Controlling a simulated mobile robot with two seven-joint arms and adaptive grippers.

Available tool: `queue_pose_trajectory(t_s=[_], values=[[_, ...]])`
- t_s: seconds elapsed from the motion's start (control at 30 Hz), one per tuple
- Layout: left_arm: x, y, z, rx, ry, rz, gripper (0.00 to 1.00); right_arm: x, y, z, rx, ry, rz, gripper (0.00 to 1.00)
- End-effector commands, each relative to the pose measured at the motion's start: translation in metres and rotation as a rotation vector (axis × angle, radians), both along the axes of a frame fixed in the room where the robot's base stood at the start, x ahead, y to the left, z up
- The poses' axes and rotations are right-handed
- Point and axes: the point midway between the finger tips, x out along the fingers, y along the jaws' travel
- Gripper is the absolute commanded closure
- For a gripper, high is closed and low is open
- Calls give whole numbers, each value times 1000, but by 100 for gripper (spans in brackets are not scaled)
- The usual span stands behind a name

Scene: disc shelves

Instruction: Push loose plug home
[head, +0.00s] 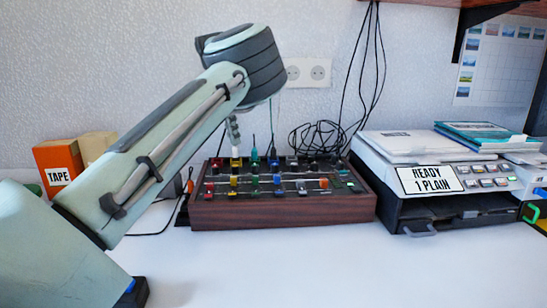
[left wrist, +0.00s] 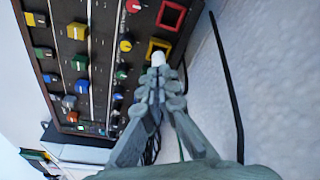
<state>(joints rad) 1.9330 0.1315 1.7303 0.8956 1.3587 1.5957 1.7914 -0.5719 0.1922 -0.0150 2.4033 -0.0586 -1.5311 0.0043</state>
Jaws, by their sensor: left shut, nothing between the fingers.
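A wood-sided console (head: 283,212) stands on the white table, with coloured knobs and a back row of square sockets. Upright plugs with cables, one of them teal (head: 254,153), rise from that row. My left arm reaches over the console from the left. My left gripper (head: 234,140) points down at the back row and is partly hidden by the arm. In the left wrist view its fingers (left wrist: 157,82) are shut. A small white piece (left wrist: 158,59) shows at their tips, beside the yellow square frame (left wrist: 151,44); I cannot tell whether it is a plug. A red frame (left wrist: 172,14) is nearby.
A printer (head: 400,205) with a READY sign stands right of the console. An orange tape box (head: 58,162) is at the left. Black cables (head: 318,138) lie coiled behind the console by the wall. The table in front is clear.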

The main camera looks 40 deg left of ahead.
Motion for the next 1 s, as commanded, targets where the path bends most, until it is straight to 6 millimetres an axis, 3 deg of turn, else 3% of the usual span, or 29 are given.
queue_pose_trajectory(t_s=[1.0], values=[[0, 0, -13, -1, 1, 0, 100, 0, 0, -4, 0, 0, 0, 60]])
